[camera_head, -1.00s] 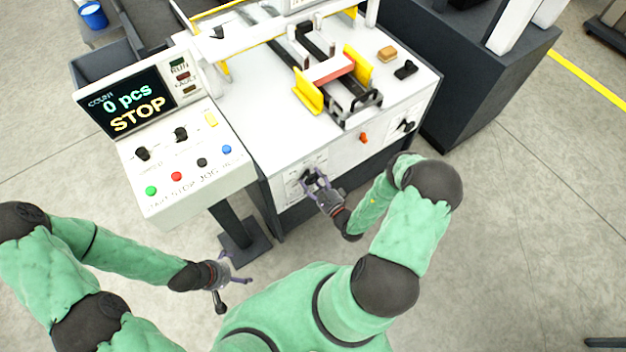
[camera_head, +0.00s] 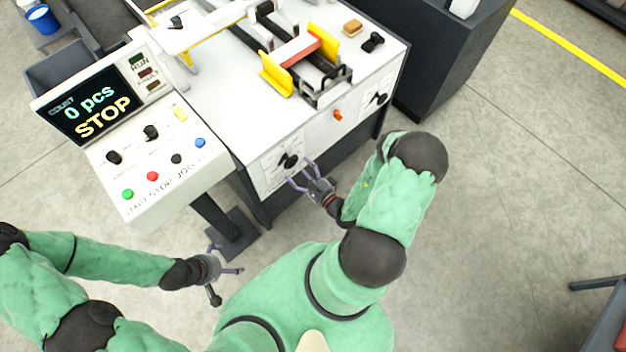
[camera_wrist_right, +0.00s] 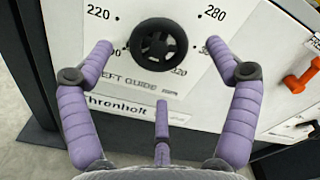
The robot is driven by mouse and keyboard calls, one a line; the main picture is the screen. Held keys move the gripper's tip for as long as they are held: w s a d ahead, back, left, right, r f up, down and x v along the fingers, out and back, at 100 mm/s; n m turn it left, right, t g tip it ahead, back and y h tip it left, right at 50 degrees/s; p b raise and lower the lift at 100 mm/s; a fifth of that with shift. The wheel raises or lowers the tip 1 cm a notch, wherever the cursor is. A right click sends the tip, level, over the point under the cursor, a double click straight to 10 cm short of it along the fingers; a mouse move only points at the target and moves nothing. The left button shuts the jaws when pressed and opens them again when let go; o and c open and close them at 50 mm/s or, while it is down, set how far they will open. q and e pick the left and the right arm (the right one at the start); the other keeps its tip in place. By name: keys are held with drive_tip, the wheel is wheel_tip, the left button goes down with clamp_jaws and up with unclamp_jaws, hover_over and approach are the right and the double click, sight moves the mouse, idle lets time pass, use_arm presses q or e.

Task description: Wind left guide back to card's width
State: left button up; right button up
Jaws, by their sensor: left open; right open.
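The left guide knob (camera_head: 289,161), black and round, sits on the machine's white front panel. In the right wrist view the knob (camera_wrist_right: 158,44) is above the words "LEFT GUIDE", with numbers such as 280 around it. I cannot tell its exact setting. My right gripper (camera_head: 300,172) is open and empty, in front of the knob and apart from it; its fingers flank the knob in the wrist view. The left yellow guide (camera_head: 276,82) and right yellow guide (camera_head: 322,45) stand either side of a red-and-white piece (camera_head: 297,48). My left gripper (camera_head: 226,271) is open and empty, low over the floor.
The control console (camera_head: 150,165) with its "0 pcs STOP" screen (camera_head: 95,105) stands left of the machine. Another black knob (camera_head: 377,98) and an orange knob (camera_head: 337,115) are further right on the front panel. A tan block (camera_head: 352,27) lies on top.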

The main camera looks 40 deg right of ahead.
drive_tip(key=s, duration=0.7)
drive_tip(key=shift+s+d, duration=0.3)
